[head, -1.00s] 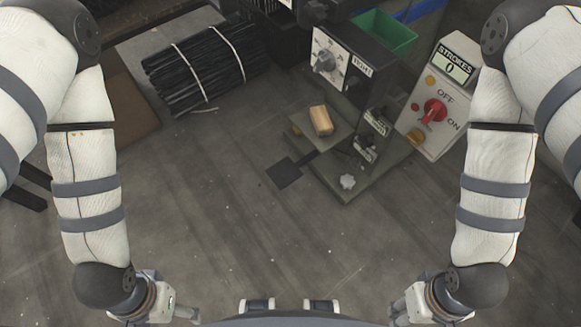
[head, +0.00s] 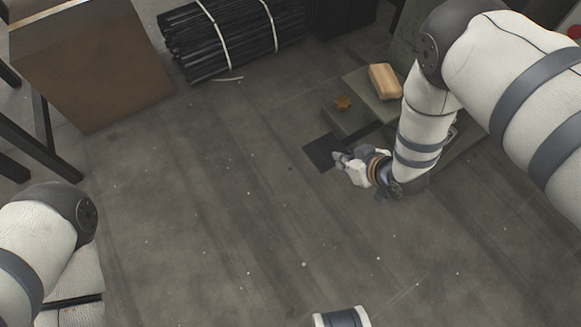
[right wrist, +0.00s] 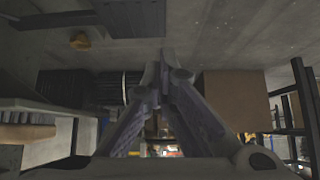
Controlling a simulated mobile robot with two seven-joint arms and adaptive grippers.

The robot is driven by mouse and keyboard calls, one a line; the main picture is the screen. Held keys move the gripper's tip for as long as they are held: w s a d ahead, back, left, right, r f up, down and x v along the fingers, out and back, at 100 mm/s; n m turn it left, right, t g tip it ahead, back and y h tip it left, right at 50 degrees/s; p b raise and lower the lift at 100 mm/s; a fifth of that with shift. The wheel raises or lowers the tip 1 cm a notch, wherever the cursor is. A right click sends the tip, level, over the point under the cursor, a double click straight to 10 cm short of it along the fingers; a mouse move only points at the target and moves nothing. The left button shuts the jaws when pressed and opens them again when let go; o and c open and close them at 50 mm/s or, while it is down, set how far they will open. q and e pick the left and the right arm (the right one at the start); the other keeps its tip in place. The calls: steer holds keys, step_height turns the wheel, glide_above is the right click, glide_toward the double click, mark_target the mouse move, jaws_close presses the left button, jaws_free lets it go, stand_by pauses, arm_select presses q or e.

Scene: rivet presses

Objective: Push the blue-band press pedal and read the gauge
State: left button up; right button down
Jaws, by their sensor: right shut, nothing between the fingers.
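A dark square plate (head: 322,152) lies low at the front of the press base (head: 350,120) in the head view; I cannot tell whether it is the pedal. My right gripper (head: 341,158) is low at the plate's right edge, shut and empty; contact cannot be told. In the right wrist view its fingers (right wrist: 165,62) meet at the tips, with the dark plate (right wrist: 132,17) beyond them at the top. No blue band or gauge shows now. My left gripper is out of view; only its arm shows at lower left.
Strapped black rods (head: 232,35) lie at the back. The middle floor is clear.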

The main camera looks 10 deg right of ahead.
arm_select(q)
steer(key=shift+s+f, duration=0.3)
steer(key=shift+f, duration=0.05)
arm_select(e)
steer(key=shift+w+a, duration=0.25)
steer(key=shift+w, duration=0.25)
steer(key=shift+w+a, duration=0.2)
steer(key=shift+w, duration=0.3)
steer(key=b, duration=0.7)
glide_toward(310, 154)
steer(key=x, duration=0.3)
steer(key=shift+w+a, duration=0.25)
steer(key=shift+w, duration=0.25)
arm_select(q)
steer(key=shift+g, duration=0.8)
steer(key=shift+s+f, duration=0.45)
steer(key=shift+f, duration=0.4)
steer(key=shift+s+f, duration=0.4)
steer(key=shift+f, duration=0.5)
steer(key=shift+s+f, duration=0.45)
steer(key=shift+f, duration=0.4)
arm_select(e)
steer(key=shift+w+f, duration=0.1)
steer(key=shift+f, duration=0.55)
